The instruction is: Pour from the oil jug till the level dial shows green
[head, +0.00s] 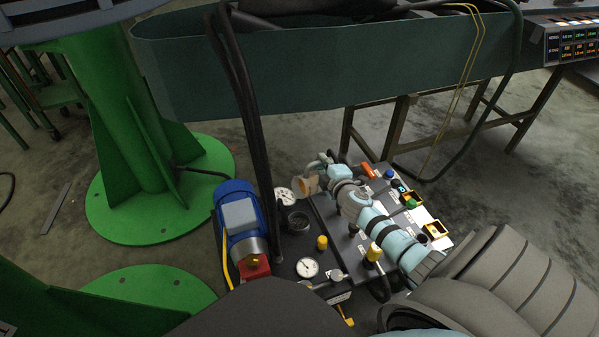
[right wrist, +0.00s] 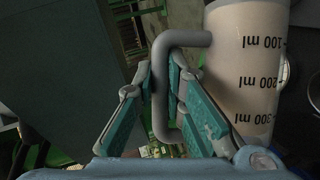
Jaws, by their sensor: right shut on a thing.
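My right gripper (head: 330,168) reaches in from the lower right and is shut on the handle of the oil jug (head: 308,187). In the right wrist view the gripper (right wrist: 172,85) grips the grey handle of the pale beige jug (right wrist: 245,65), marked 100, 200 and 300 ml. In the head view the jug is small and partly hidden by the gripper; its exact tilt and any flow cannot be told. A white round dial (head: 284,196) sits just left of the jug. Another dial (head: 307,267) is nearer. Neither shows a clear green reading. My left gripper is out of view.
A blue motor (head: 238,212) stands left of the dials. A black filler-like ring (head: 298,221) lies below the jug. A panel with coloured knobs (head: 411,203) is to the right. Dark hoses (head: 253,125) hang at the left, and a green pillar (head: 120,130) stands beyond.

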